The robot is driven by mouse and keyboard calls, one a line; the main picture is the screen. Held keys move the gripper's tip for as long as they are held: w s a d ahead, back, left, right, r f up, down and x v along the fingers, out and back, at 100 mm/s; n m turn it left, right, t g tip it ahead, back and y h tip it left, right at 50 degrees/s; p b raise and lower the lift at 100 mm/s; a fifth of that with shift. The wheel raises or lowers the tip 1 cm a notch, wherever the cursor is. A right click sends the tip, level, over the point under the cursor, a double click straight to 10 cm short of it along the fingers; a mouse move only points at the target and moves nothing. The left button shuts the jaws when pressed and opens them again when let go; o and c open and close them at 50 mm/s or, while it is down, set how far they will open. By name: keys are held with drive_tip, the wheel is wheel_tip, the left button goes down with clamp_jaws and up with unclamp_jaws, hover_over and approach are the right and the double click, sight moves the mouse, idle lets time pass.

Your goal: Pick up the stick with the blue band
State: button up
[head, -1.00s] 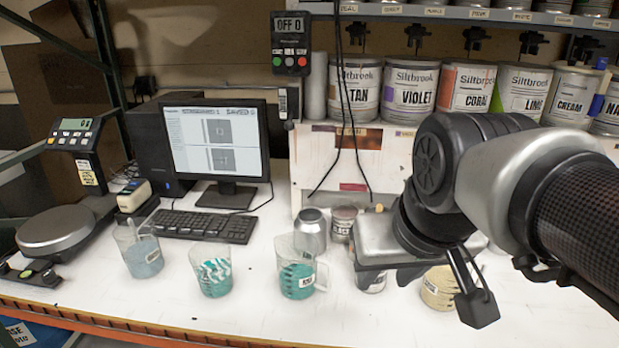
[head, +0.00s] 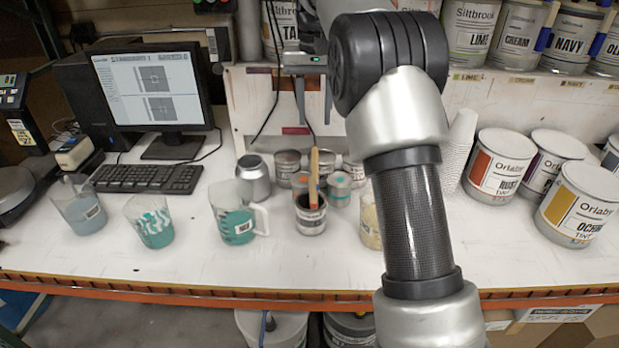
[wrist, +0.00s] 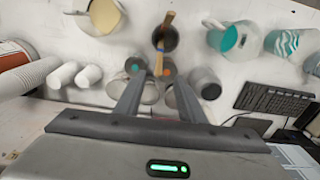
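A wooden stick (head: 314,170) stands upright in a small dark can (head: 311,214) in the head view, with a tan upper part and a reddish band lower down. In the wrist view a tan and brown stick (wrist: 159,62) shows at the dark can (wrist: 165,40); a second piece may stick out on its far side, but it is blurred. My gripper (wrist: 158,82) is open and empty, pointing toward the can. In the head view my gripper (head: 313,108) hangs above and behind the stick, apart from it.
Several small cans, including a grey metal one (head: 254,176), stand behind the dark can. A handled beaker (head: 236,222) with teal liquid is to its left. A cream-filled cup (head: 371,225) is right, partly hidden by my arm. Stacked white cups (head: 459,150) and large paint cans (head: 499,165) stand farther right.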

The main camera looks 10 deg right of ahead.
sight(315, 167)
drive_tip(key=f, duration=0.4)
drive_tip(key=w+f, duration=0.1)
drive_tip(key=f, duration=0.4)
drive_tip(key=f+b, duration=0.1)
drive_tip(key=f, duration=0.3)
drive_tip(key=shift+w+f, duration=0.2)
drive_tip(key=shift+f, duration=0.1)
drive_tip(key=shift+w+d+f, duration=0.1)
drive_tip(key=shift+d+f, duration=0.05)
drive_tip(key=shift+f, duration=1.3)
drive_tip(key=shift+d+f, duration=0.15)
drive_tip(key=shift+f, duration=1.3)
clamp_jaws()
